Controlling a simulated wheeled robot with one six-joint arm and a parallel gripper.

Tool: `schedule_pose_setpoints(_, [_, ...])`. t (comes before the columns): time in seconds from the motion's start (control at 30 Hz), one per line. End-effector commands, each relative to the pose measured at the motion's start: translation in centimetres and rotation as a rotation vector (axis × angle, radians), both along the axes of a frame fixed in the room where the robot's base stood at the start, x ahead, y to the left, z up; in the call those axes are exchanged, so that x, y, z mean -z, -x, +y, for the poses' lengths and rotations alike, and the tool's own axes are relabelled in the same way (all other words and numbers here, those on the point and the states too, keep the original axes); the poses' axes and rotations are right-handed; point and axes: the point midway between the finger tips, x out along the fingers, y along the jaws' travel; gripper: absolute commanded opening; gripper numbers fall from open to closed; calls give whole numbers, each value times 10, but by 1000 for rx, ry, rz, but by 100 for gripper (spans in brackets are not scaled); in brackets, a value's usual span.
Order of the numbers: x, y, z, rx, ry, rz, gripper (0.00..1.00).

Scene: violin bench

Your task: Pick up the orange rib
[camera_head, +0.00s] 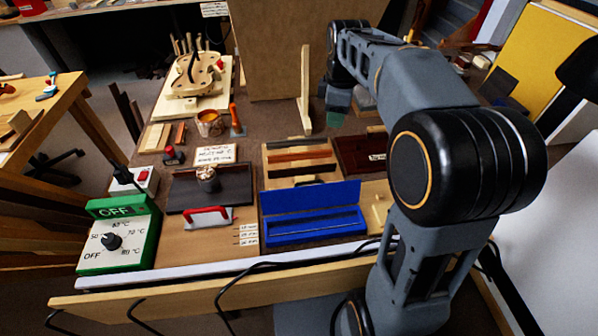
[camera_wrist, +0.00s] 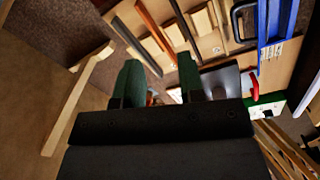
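In the wrist view the orange rib (camera_wrist: 153,25) runs slantwise near the top, beyond my fingertips. My gripper (camera_wrist: 160,75) has two green fingers held apart, with nothing seen between them.
An upright wooden post (camera_head: 304,92) stands just behind the rack. A blue open case (camera_head: 312,226) lies in front of it, and a dark red-brown box (camera_head: 362,152) sits to the right. A violin body (camera_head: 196,75) on a board and a green heater box (camera_head: 117,243) stand left.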

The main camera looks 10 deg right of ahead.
Motion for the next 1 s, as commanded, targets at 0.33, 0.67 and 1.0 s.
schedule_pose_setpoints(0.33, [58,-47,-3,-347,11,69,36])
schedule_pose_setpoints(0.67, [112,-48,-3,-359,11,70,36])
schedule_pose_setpoints(1.0, [131,-49,-3,-358,11,69,36])
